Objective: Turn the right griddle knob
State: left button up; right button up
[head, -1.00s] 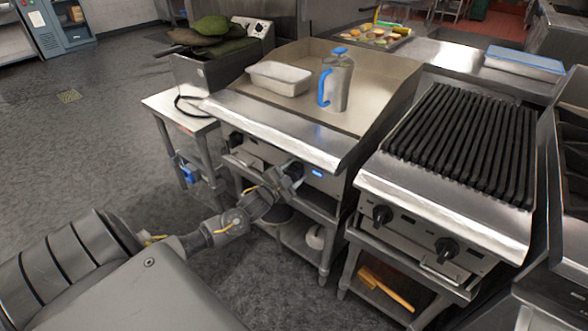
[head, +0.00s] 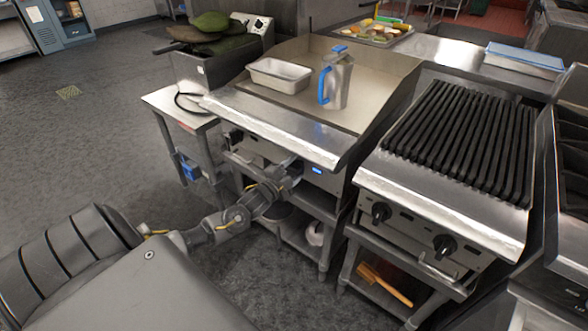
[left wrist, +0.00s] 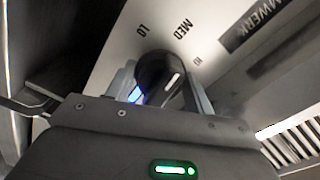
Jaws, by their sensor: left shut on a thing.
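The griddle (head: 290,108) is a steel unit with a flat plate and a front panel. The gripper is shut on this knob. The panel around it is marked LO, MED and HI, and the pointer is on the HI side. In the head view the gripper hides the knob. My right gripper is not in view.
A white pan (head: 279,75) and a metal pitcher (head: 337,82) with a blue handle stand on the griddle. A grill with black bars (head: 465,140) and its own knobs stands to the right. A small side table (head: 165,103) is to the left. Open floor lies left.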

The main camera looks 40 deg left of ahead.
pick_arm(q)
jog(key=o, duration=0.7)
jog(key=s, duration=1.1)
jog(key=shift+d, duration=0.15)
